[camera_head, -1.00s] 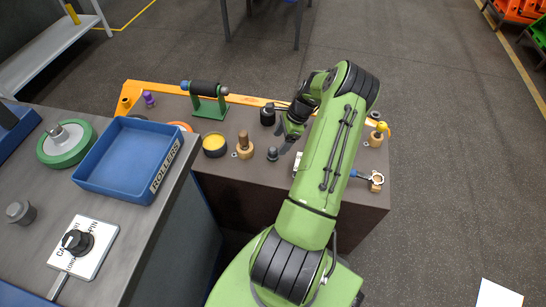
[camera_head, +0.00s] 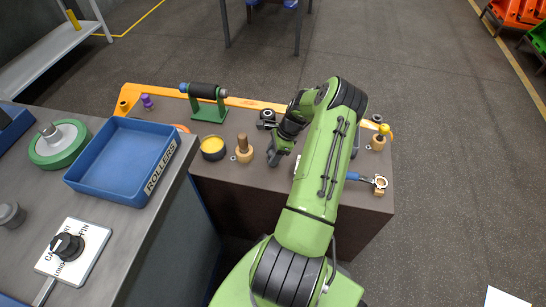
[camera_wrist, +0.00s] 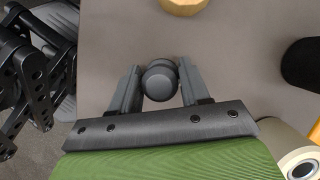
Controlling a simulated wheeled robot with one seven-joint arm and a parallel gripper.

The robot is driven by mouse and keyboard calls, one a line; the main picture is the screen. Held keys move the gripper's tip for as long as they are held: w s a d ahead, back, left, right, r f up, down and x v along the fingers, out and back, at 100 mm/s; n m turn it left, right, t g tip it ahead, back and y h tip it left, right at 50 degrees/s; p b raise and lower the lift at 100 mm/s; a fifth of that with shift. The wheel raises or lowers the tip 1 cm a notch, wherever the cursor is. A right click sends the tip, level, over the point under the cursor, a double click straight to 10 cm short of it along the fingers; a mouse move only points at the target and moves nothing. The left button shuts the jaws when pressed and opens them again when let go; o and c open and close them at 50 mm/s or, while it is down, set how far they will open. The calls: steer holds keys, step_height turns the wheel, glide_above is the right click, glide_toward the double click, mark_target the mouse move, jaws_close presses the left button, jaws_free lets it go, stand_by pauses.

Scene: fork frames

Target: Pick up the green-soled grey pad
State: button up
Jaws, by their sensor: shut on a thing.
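A dark grey round piece, which looks like the grey pad (camera_wrist: 160,82), sits between the two fingers in the wrist view. No green sole shows on it; its underside is hidden. My gripper (camera_wrist: 160,88) has a finger on each side of the pad and is shut on it. In the head view my gripper (camera_head: 275,160) is low over the brown table, just right of the wooden peg. The pad cannot be made out there, and I cannot tell whether it is lifted off the table.
The wooden peg (camera_head: 244,151) and a yellow-filled dark cup (camera_head: 213,148) stand left of my gripper. A green stand with a black roller (camera_head: 206,100) is farther back. A blue tray (camera_head: 112,190) is on the left bench. A blue-handled ringed tool (camera_head: 379,184) lies at right.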

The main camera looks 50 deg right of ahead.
mark_target(273, 152)
steer(key=shift+c, duration=1)
step_height(273, 152, up, 10)
steer(key=p, duration=0.3)
steer(key=shift+p, duration=0.35)
